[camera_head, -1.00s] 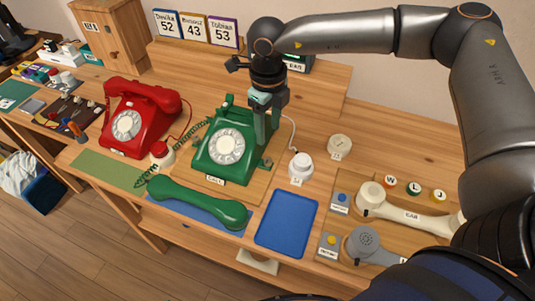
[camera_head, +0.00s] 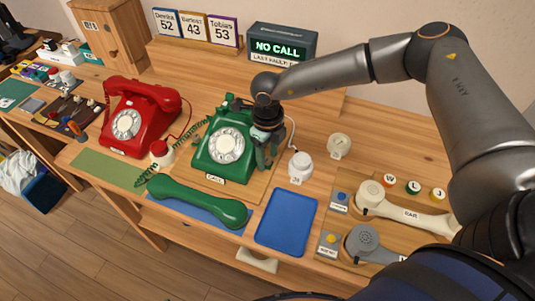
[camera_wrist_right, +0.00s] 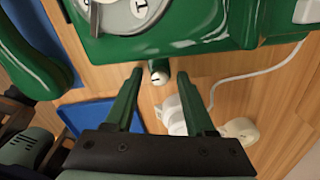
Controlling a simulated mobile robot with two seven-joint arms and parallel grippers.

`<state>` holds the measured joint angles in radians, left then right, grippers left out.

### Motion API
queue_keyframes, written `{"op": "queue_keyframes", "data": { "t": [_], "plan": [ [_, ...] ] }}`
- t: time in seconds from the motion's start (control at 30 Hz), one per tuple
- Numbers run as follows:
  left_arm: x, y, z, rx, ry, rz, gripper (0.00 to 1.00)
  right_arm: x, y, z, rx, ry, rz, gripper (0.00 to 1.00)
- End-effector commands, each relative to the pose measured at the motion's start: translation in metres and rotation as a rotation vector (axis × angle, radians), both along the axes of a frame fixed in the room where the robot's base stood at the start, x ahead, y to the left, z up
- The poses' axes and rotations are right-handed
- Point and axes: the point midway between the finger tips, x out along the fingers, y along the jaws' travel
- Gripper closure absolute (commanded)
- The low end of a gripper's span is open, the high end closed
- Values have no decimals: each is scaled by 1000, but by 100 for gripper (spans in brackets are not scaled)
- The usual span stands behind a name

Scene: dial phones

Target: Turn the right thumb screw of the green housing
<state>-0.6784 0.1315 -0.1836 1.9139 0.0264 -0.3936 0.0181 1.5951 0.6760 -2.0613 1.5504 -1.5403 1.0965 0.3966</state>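The green telephone housing (camera_head: 208,160) with its white dial stands on a wooden board. My right gripper (camera_head: 268,158) points down at the housing's right side and hides the right thumb screw in the head view. In the right wrist view, the thumb screw (camera_wrist_right: 159,74) shows as a small round knob with a pale, dark-marked face beside the housing's green edge (camera_wrist_right: 170,45). The right gripper (camera_wrist_right: 160,74) has its fingers apart, one on each side of the knob, with gaps visible. My left gripper is not in view.
The green handset (camera_head: 195,203) lies in front of the housing. An empty blue tray (camera_head: 286,220) and a white jar (camera_head: 300,167) are to the right. A red phone (camera_head: 138,115) stands left. A lit "NO CALL" display (camera_head: 281,45) is behind.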

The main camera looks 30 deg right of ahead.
Motion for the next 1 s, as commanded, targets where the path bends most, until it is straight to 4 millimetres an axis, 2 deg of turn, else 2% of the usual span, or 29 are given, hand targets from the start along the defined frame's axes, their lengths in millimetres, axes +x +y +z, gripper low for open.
{"op": "queue_keyframes", "data": {
  "t": [0.07,0.47,1.0],
  "plan": [
    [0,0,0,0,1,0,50,0,0,0,0,0,0,55],
    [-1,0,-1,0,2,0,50,0,0,1,0,0,0,100],
    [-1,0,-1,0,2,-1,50,0,0,1,1,0,31,100]
  ]
}}
